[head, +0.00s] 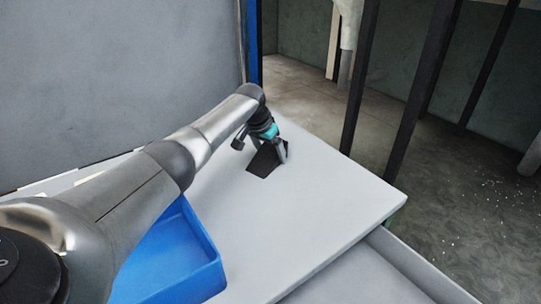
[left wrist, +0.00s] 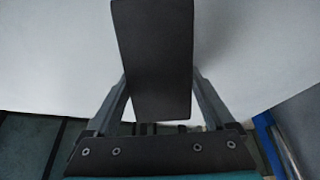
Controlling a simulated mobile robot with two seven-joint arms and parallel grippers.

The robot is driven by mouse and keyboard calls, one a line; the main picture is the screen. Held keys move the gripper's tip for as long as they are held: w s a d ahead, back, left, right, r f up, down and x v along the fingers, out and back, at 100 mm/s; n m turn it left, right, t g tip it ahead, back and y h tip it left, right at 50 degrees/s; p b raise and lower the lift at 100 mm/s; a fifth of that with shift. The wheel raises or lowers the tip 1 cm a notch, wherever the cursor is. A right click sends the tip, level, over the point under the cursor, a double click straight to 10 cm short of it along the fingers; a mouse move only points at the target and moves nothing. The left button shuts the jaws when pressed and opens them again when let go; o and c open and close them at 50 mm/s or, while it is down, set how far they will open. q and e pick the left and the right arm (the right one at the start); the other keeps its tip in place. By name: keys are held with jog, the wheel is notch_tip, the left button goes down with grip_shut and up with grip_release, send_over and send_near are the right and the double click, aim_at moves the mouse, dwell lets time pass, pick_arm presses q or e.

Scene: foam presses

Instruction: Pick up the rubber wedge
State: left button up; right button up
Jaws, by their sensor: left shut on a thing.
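The rubber wedge (head: 264,162) is a dark, nearly black block at the far part of the white table. My left gripper (head: 281,155) is at it, with its fingers on either side, shut on it. In the left wrist view the wedge (left wrist: 154,55) fills the upper middle as a dark slab between the two grey fingers of the gripper (left wrist: 160,95). I cannot tell whether the wedge touches the table or is just above it. My right gripper is not in view.
A blue tray (head: 212,262) stands on the white table (head: 300,215) at the near left, partly behind my left arm. A grey panel (head: 110,70) rises behind the table's left side. Dark posts (head: 361,80) stand past the right edge. The table's middle and right are clear.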

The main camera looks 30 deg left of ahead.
pick_arm(q)
jog(key=c, duration=0.3)
jog(key=shift+c, duration=0.4)
jog(key=shift+r, duration=0.15)
